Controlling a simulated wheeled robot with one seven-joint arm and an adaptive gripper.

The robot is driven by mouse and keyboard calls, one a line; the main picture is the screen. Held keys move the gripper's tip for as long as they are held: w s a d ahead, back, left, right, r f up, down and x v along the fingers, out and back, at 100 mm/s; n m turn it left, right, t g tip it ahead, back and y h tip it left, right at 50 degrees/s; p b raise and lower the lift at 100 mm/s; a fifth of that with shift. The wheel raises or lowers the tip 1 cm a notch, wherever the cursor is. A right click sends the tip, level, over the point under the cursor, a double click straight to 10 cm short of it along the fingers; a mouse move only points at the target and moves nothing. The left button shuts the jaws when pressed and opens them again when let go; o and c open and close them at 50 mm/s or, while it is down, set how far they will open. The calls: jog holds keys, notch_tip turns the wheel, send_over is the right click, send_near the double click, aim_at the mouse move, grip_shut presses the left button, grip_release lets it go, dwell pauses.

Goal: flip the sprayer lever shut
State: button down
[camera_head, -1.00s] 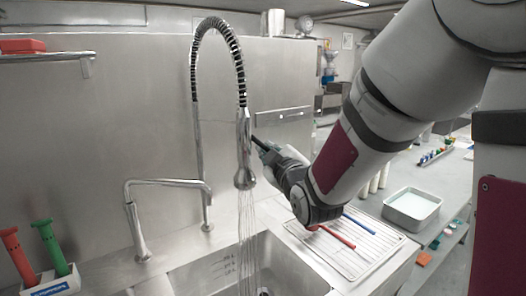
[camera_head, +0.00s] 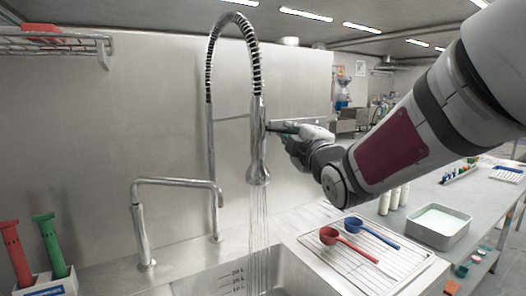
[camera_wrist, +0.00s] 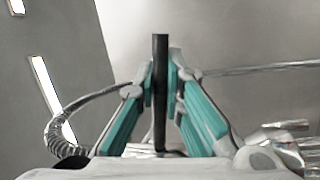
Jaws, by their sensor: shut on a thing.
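The metal sprayer (camera_head: 258,150) hangs from the spring hose of the tap over the sink. Thin streams of water run from its head. My gripper (camera_head: 284,128) is just right of the sprayer, level with its upper body. In the wrist view, the teal-padded fingers of my gripper (camera_wrist: 164,90) are closed on the dark, narrow sprayer lever (camera_wrist: 160,75), which stands between them. The lever sticks out to the right from the sprayer in the head view, and my fingers hide part of it there.
A low tap (camera_head: 175,184) stands left of the sprayer. A drying rack (camera_head: 375,266) with red and blue scoops lies right of the sink, beneath my arm. A white-filled tray (camera_head: 438,228) is farther right. A wall shelf (camera_head: 50,40) is at upper left.

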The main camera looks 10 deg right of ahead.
jog(key=shift+r+n+b, duration=0.55)
jog(key=shift+n+b, duration=0.75)
jog(key=shift+b, duration=0.1)
jog(key=shift+y, duration=0.4)
jog(key=c, duration=1.7)
grip_release()
jog(key=shift+r, duration=0.1)
jog(key=shift+o, duration=0.2)
jog(key=v, duration=1.2)
